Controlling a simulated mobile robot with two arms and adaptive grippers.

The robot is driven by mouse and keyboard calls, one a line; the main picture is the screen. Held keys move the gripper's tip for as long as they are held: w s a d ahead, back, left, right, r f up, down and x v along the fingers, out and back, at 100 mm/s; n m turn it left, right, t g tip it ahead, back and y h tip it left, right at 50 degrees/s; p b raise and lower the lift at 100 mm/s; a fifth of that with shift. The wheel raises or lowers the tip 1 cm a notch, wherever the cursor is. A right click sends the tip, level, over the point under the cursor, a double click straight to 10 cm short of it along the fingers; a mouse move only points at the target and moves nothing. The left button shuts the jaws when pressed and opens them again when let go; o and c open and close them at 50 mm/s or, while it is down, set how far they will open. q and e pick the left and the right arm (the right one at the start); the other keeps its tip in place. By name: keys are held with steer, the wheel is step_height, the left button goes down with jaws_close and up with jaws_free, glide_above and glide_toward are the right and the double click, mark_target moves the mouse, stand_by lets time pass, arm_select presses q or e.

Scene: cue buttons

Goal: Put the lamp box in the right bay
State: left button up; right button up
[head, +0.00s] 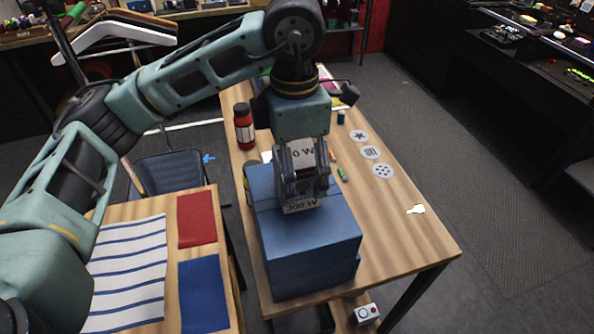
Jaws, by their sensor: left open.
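A large blue box (310,240) stands on the wooden table, with a seam across its top and another along its side. I cannot read a name on it that marks it as the lamp box. I cannot tell whether the fingertips touch the box. My gripper and forearm hide part of its top. No bay can be made out clearly. My right gripper is not in view.
Three round cue discs, star (359,135), stripes (371,153) and dots (382,171), lie on the table's right side. A red bottle (243,126) stands at its left edge. The table's front right is mostly clear.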

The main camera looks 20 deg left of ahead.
arm_select(q)
steer(key=shift+d+f+p, duration=0.15)
steer(key=shift+f+p, duration=0.35)
steer(key=shift+f, duration=1.25)
steer(key=c, duration=1.4)
steer(key=shift+r, duration=0.1)
